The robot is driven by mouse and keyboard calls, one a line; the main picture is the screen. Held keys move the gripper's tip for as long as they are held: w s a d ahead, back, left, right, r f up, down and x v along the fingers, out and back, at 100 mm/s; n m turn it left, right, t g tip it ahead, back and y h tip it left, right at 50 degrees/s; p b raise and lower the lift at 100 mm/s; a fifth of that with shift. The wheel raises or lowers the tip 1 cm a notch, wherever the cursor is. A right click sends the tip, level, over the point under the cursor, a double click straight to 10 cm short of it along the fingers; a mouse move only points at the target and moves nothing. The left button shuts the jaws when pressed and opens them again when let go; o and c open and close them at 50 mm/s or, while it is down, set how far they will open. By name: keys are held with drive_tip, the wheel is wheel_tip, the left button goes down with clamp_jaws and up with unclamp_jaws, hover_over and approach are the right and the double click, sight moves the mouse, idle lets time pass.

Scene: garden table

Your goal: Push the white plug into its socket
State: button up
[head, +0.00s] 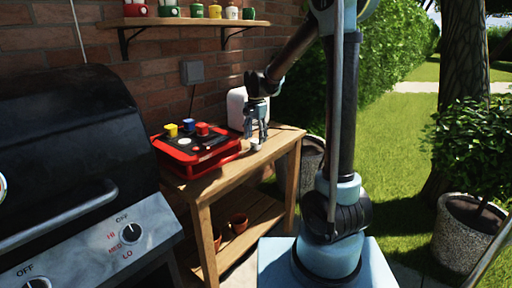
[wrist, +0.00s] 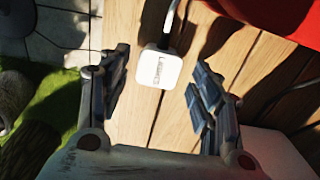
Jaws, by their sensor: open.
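The white plug (wrist: 158,69) lies on the wooden table in the wrist view, with its cable leaving from its upper end. In the head view the plug (head: 256,147) is a small white shape at the table's right part, just below my gripper (head: 256,133). My gripper (wrist: 158,90) is open, with one finger on each side of the plug and a gap to both. The red board (head: 196,157) stands on the table left of my gripper, with yellow, blue and red blocks and a pale round spot on top. I cannot tell which part of it is the plug's socket.
A white rounded container (head: 237,108) stands behind my gripper. A grey wall box (head: 192,72) with a cable is on the brick wall. A black grill (head: 70,130) stands left of the wooden table (head: 225,181). Bare tabletop lies in front of the red board.

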sight(256, 140)
drive_tip(key=shift+f, duration=1.65)
drive_tip(key=c, duration=1)
